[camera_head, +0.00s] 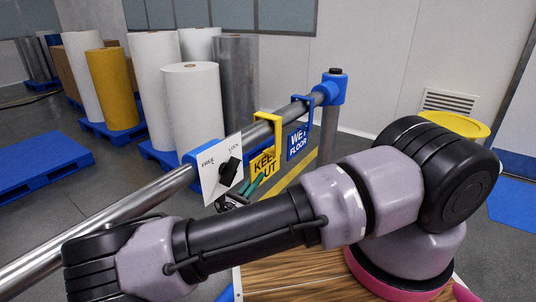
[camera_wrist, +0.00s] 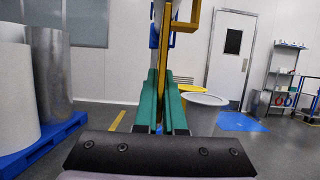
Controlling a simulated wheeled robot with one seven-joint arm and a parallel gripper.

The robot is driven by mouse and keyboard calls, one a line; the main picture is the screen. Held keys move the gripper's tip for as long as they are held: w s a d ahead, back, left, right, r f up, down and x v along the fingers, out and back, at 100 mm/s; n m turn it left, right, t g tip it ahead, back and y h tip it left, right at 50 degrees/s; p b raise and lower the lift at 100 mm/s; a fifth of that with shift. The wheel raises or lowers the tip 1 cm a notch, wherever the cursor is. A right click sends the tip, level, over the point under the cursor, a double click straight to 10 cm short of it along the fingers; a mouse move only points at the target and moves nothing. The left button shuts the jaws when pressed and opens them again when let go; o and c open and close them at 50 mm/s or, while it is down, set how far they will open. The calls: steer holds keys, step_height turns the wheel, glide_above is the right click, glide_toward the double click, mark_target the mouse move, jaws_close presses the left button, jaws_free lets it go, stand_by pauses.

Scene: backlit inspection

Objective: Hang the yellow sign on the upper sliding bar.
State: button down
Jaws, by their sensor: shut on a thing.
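The yellow sign (camera_head: 264,164), lettered KEEP OUT, is upright beside the metal bar (camera_head: 150,197). Its yellow hook reaches up at the bar; I cannot tell whether it rests on it. My gripper (camera_head: 256,184), with green fingers, is shut on the sign's lower left part and is partly hidden by my arm. In the wrist view the sign (camera_wrist: 161,85) stands edge-on between the green fingers of my gripper (camera_wrist: 160,72). A blue WET FLOOR sign (camera_head: 297,142) hangs on the bar to the right of the yellow sign.
A white FREE/LOCK plate (camera_head: 214,177) with a black knob sits on the bar just left of my gripper. A blue bracket (camera_head: 334,89) caps the bar's far end on a post. White rolls (camera_head: 192,115) stand behind the bar. A wooden surface (camera_head: 300,272) lies below my arm.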

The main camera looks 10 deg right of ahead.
mark_target(251, 174)
steer(key=shift+r, duration=0.1)
steer(key=shift+r, duration=2.1)
steer(key=s+d, duration=0.7)
stand_by(0.3)
